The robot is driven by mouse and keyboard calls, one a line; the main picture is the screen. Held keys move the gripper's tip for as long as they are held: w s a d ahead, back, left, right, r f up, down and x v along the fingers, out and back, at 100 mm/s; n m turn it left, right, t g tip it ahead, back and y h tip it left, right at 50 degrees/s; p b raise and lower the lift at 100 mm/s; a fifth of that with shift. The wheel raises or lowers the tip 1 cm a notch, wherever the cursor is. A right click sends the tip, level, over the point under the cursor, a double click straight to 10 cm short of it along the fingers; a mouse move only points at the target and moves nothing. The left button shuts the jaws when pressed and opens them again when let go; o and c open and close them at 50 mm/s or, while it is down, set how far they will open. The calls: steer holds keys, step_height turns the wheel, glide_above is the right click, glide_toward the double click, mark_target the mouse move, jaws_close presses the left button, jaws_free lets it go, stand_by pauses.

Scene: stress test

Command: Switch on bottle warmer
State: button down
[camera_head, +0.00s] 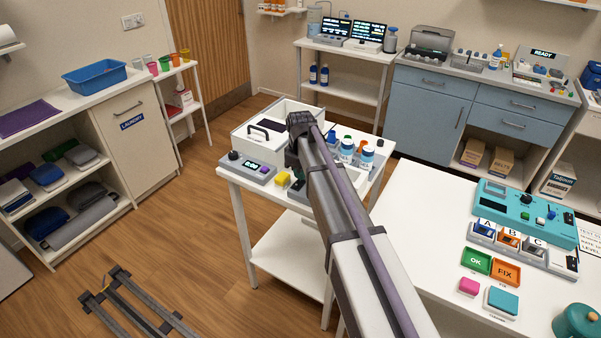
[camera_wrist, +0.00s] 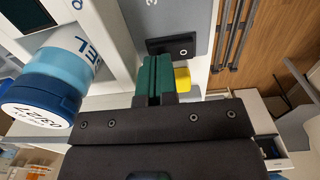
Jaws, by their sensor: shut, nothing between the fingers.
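My gripper (camera_wrist: 154,62) shows in the wrist view as two dark green fingers pressed together, with nothing between them. Just beyond the fingertips is a black switch plate (camera_wrist: 172,45) with a small round mark, on a grey panel (camera_wrist: 188,18). I cannot tell whether the fingers touch it. A bottle (camera_wrist: 50,75) with a dark blue cap stands to the left. In the head view my arm hides much of the small white table's (camera_head: 238,178) top, including the gripper. A grey unit (camera_head: 262,171) with a lit display stands there. I cannot tell which unit is the bottle warmer.
A yellow block (camera_head: 283,179) is close to the right of the fingers in the wrist view (camera_wrist: 182,79). A white box (camera_head: 250,133) with a dark handle stands behind the grey unit. Several blue-capped bottles (camera_head: 367,156) stand right of my arm.

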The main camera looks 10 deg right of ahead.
steer(key=shift+f, duration=0.5)
steer(key=shift+f+b, duration=0.25)
steer(key=shift+b, duration=0.1)
steer(key=shift+r, duration=0.1)
steer(key=shift+s, duration=0.1)
steer(key=shift+s+a+r+p, duration=0.25)
steer(key=shift+s+a+p, duration=0.15)
steer(key=shift+s+a, duration=0.1)
steer(key=shift+w, duration=0.1)
